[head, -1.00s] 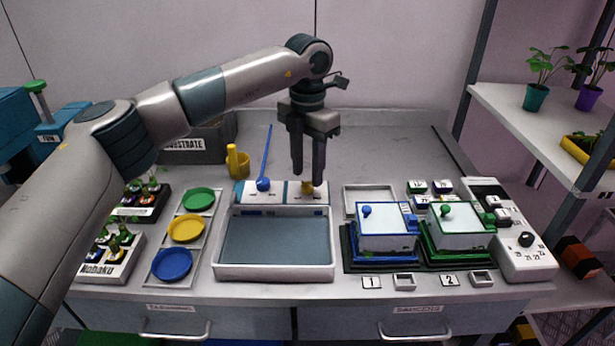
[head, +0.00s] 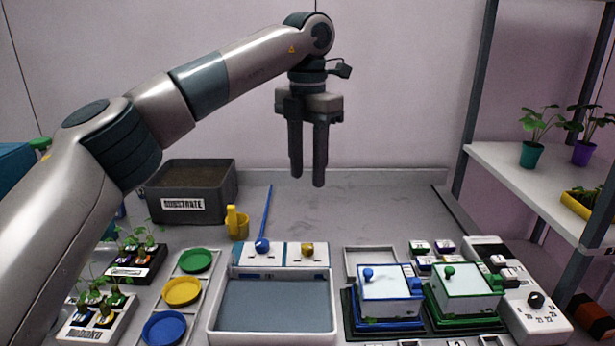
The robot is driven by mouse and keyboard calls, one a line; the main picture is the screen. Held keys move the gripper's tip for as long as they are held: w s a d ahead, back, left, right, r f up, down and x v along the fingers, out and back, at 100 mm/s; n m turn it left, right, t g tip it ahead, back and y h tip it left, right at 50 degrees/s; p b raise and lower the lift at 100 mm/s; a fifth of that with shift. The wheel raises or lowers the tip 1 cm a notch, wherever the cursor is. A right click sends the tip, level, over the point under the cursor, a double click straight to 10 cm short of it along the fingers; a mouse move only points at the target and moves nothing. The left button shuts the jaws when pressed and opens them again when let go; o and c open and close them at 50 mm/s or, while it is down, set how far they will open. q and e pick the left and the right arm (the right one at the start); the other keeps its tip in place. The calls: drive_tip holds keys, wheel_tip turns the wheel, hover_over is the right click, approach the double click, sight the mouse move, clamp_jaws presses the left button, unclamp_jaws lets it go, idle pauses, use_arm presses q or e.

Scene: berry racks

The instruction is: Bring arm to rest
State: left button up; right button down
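My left gripper (head: 308,180) hangs above the back of the bench, its two fingers pointing down. The fingers are a little apart, with nothing seen between them. My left arm comes in from the left and arches over the bench. My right gripper is not in view.
Potted plants (head: 106,305) sit front left. A shelf (head: 520,185) rises at the right.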

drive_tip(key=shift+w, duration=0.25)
